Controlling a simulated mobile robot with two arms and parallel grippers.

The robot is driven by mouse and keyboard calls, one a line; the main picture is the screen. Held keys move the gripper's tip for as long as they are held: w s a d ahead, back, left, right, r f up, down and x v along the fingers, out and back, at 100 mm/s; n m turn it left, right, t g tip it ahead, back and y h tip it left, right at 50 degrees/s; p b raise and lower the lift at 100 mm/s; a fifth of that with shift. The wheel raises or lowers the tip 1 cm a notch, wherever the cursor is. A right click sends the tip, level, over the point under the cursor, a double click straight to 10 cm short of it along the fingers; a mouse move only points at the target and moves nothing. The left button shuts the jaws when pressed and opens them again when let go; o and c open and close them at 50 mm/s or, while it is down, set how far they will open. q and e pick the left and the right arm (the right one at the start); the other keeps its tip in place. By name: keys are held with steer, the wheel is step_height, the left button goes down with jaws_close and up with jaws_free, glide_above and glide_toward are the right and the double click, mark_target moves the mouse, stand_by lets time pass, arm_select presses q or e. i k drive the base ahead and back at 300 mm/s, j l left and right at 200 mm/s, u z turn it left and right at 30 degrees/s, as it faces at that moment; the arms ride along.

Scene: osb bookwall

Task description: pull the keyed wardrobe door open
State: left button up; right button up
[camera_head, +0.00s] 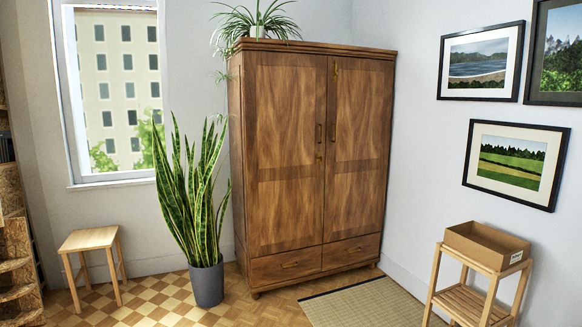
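A brown wooden wardrobe (290,255) stands against the back wall near the corner. Its left door (285,150) and right door (358,150) are both shut. Two small upright brass handles sit beside the middle seam, a left handle (319,133) and a right handle (333,132). A small brass fitting (319,157) below the left handle may be the key or lock; it is too small to tell. Another brass fitting (335,68) is near the top of the seam. Two drawers are below the doors. Neither of my grippers is in view.
A tall snake plant in a grey pot (206,284) stands close to the wardrobe's left front. A woven mat (365,303) lies before its right side. A wooden stand (466,302) with a cardboard box (487,243) is at right. A stool (88,240) is at left.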

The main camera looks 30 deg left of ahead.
mark_target(285, 99)
steer(key=i+j+u, duration=0.25)
steer(key=i, duration=0.15)
steer(key=i+u, duration=0.25)
steer(key=i, duration=0.2)
